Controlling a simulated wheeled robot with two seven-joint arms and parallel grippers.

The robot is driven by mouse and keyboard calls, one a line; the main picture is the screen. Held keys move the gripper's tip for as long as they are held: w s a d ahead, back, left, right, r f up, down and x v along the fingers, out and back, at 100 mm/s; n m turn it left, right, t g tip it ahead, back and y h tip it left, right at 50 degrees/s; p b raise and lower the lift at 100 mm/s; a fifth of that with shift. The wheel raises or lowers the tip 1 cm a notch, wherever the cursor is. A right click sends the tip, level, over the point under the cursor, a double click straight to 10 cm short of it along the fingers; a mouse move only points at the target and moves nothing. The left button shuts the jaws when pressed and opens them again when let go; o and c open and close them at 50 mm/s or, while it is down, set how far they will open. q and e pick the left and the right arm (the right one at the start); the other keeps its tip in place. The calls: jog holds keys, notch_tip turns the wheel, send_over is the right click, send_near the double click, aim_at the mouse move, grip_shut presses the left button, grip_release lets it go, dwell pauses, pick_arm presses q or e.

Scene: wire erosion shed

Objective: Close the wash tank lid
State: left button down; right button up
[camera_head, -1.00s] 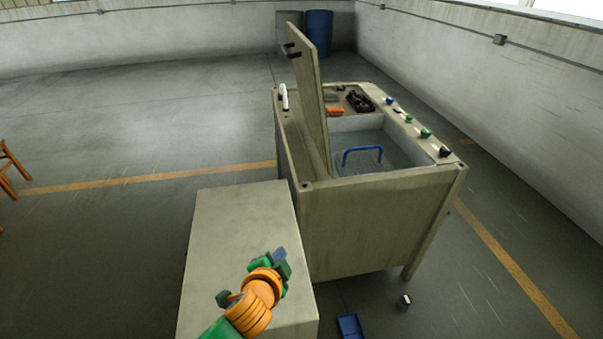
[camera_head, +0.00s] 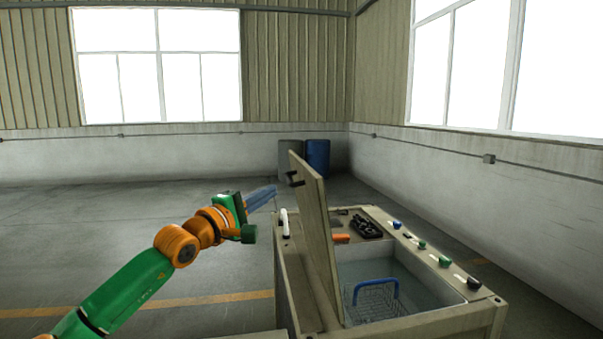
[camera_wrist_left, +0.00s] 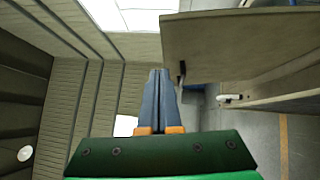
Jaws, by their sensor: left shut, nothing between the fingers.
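The wash tank lid (camera_head: 318,240) stands open, raised and tilted slightly back from upright, on the left side of the wash tank (camera_head: 288,320). A dark handle (camera_head: 295,179) sits near its top on the left face. My left gripper (camera_head: 275,190) is shut and empty, just left of the lid's upper edge and apart from it, near the handle's height. In the left wrist view the shut fingers (camera_wrist_left: 158,75) point toward the lid panel (camera_wrist_left: 235,45), which fills the upper right. My right gripper is not in view.
The open basin holds a blue-handled wire basket (camera_head: 374,300). Knobs (camera_head: 445,261) line the tank's right edge. A white spout (camera_head: 285,222) stands left of the lid, below my gripper. A blue drum (camera_head: 318,157) is far behind. The floor to the left is clear.

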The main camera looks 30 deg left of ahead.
pick_arm(q)
jog(key=p, duration=0.2)
send_near(311, 175)
jog(key=a, duration=0.2)
jog(key=w+d, duration=0.1)
jog(key=w+d+p, duration=0.1)
jog(key=w, duration=0.1)
jog(key=w+d+p, duration=0.1)
jog(key=w, duration=0.1)
jog(key=shift+w+r, duration=0.25)
jog(key=shift+r, duration=0.15)
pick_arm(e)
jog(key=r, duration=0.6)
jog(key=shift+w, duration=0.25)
pick_arm(q)
jog(key=shift+a, duration=0.15)
